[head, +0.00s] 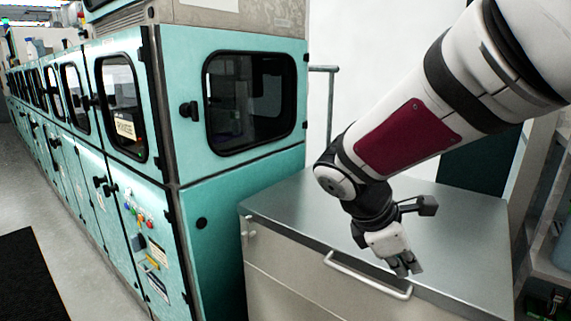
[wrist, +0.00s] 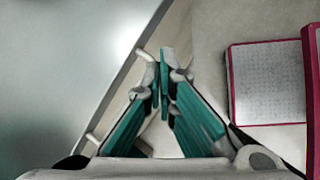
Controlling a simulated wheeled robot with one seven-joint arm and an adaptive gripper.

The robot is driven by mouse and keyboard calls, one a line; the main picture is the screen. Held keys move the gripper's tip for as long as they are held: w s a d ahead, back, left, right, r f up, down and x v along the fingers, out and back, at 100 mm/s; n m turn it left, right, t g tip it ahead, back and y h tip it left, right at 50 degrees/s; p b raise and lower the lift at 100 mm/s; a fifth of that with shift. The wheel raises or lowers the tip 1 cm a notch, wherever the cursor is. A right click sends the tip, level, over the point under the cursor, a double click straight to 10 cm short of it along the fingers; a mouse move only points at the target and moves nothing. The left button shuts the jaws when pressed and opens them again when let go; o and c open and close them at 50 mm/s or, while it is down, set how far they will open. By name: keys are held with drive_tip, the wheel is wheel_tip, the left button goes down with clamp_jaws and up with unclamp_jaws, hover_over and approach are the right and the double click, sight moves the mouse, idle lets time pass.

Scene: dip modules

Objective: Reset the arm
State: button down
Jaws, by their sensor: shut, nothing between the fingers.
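My gripper (head: 408,268) hangs at the end of my arm, tilted downward, over the front edge of the grey metal cabinet (head: 455,215). Its fingers are together with nothing between them. In the wrist view my gripper (wrist: 163,78) shows its two green-padded fingers meeting at the tips. The cabinet's bar handle (head: 368,278) lies just below and left of the fingertips in the head view. I cannot tell from these frames how far apart they are. The cabinet top (wrist: 70,65) fills the left of the wrist view.
A long teal machine (head: 240,195) with dark windows stands left of the cabinet. A metal rail (head: 330,105) rises behind the cabinet. Shelving (head: 545,190) stands at the right. The cabinet top is bare. A dark mat (head: 30,275) lies on the floor at the left.

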drive_tip(key=s+r+m+t+y, duration=0.1)
drive_tip(key=s+r+m+y, duration=0.1)
drive_tip(key=s+m, duration=0.6)
drive_tip(key=s+a+r+m+t+y+p, duration=0.1)
drive_tip(key=s+r+m+y, duration=0.2)
drive_tip(key=s+m, duration=0.5)
drive_tip(key=s+y, duration=0.1)
drive_tip(key=s, duration=0.2)
drive_tip(key=shift+a+r+y, duration=0.25)
drive_tip(key=shift+r+y, duration=0.05)
drive_tip(key=shift+y, duration=0.1)
